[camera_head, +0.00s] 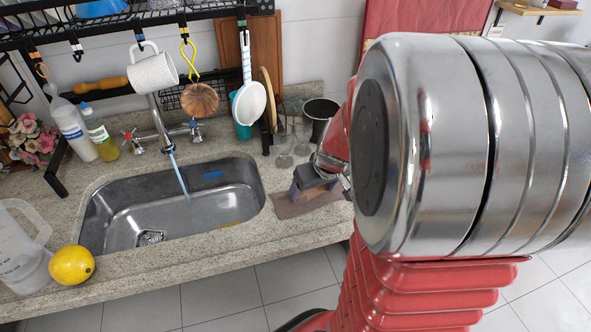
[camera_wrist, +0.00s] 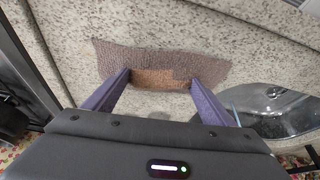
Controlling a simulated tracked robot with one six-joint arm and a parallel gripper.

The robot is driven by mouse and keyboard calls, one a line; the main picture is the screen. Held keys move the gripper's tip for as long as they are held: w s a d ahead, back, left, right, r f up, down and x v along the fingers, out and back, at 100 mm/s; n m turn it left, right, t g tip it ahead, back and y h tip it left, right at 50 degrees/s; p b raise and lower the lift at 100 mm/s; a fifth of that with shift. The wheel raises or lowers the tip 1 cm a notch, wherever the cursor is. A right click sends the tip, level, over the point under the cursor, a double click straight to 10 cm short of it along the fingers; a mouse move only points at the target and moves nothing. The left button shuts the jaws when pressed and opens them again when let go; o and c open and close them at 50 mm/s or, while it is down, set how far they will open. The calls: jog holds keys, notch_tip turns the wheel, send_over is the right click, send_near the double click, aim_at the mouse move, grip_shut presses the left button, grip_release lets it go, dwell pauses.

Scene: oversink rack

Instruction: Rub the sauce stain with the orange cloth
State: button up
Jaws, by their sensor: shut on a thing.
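My gripper (camera_wrist: 160,88) is low over the counter, right of the sink, with its purple fingers apart. In the wrist view, an orange-brown textured piece, seemingly the orange cloth (camera_wrist: 160,78), fills the gap between the fingertips, and they are shut on it. A flat, dull brown patch with uneven edges (camera_wrist: 118,55) spreads on the counter around and beyond the cloth. The patch also shows in the head view (camera_head: 292,207). I cannot tell for sure if it is the sauce stain. In the head view my gripper (camera_head: 313,180) partly covers the patch and hides the cloth.
The steel sink (camera_head: 128,205) is left of my gripper. Glasses (camera_head: 284,140) and a dark metal cup (camera_head: 320,112) stand just behind it. A white strainer (camera_head: 249,103) hangs from the rack. A lemon (camera_head: 72,266) and a clear jug (camera_head: 20,250) are at the far left.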

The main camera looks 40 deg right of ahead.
jog(key=shift+w+a, duration=0.3)
jog(key=shift+a, duration=0.65)
jog(key=shift+w+a, duration=0.25)
jog(key=shift+a, duration=0.7)
jog(key=shift+w+a+r, duration=0.1)
jog(key=shift+w+a, duration=0.05)
jog(key=shift+a, duration=0.05)
notch_tip(320, 180, up, 7)
jog(key=shift+d+f, duration=0.1)
jog(key=shift+f, duration=0.05)
jog(key=shift+r, duration=0.55)
